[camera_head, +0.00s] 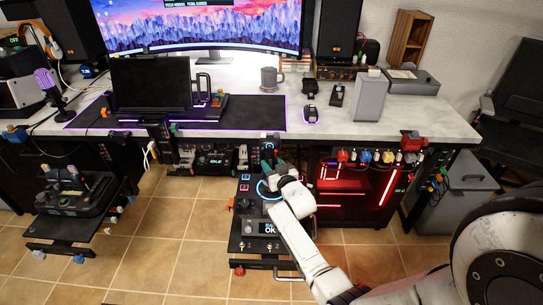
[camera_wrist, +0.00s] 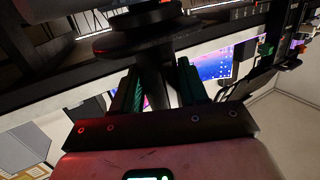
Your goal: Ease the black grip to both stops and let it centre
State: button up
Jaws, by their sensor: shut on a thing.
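The black grip (camera_wrist: 152,82) shows in the wrist view as a dark upright shaft under a wide round black part. My gripper (camera_wrist: 157,84) is shut on it, with one dark green-tinted finger on each side. In the head view my gripper (camera_head: 275,170) is over the far part of a low black control panel (camera_head: 245,226) with blue lights and a small display reading OK. There my white wrist and fingers hide most of the grip, and its tilt cannot be told.
A grey desk (camera_head: 430,119) with a laptop (camera_head: 152,84) and wide monitor stands behind the panel. A red-lit case (camera_head: 345,190) is close on the right. Another control stand (camera_head: 72,200) is on the left. Tiled floor (camera_head: 165,235) between the stands is clear.

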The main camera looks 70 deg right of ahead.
jog(key=p, duration=0.2)
jog(key=shift+r+p, duration=0.15)
jog(key=shift+p, duration=0.15)
jog(key=shift+s+p, duration=0.15)
jog(key=shift+p, duration=0.2)
jog(key=o, duration=1.1)
jog(key=shift+p+v, duration=0.85)
jog(key=shift+p, duration=0.05)
jog(key=shift+p+v, duration=2.5)
jog(key=shift+v, duration=1.2)
